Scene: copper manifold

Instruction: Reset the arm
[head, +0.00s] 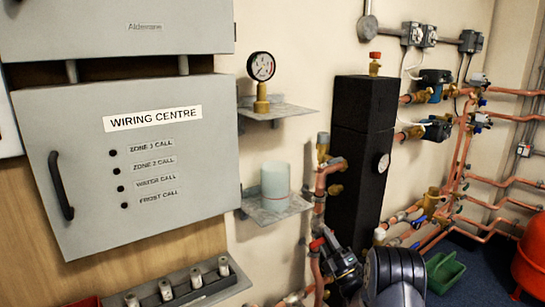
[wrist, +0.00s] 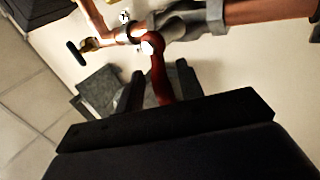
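My arm comes up from the bottom of the head view, with my gripper (head: 335,255) at the copper pipes left of the black column. In the wrist view, the two dark fingers of my gripper (wrist: 160,88) stand apart, one on each side of a red valve lever (wrist: 159,70). A gap shows beside the lever, so the gripper looks open around it. The lever hangs from a grey valve body (wrist: 190,22) on a copper pipe. The red lever also shows in the head view (head: 317,244), close to the fingers, partly hidden there.
A grey wiring centre cabinet (head: 130,215) fills the left. A gauge (head: 261,67) and a pale cylinder (head: 275,180) stand on wall shelves. A tall black column (head: 360,150) stands close behind my gripper. Copper pipes crowd the right. A green tub (head: 445,272) is on the floor.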

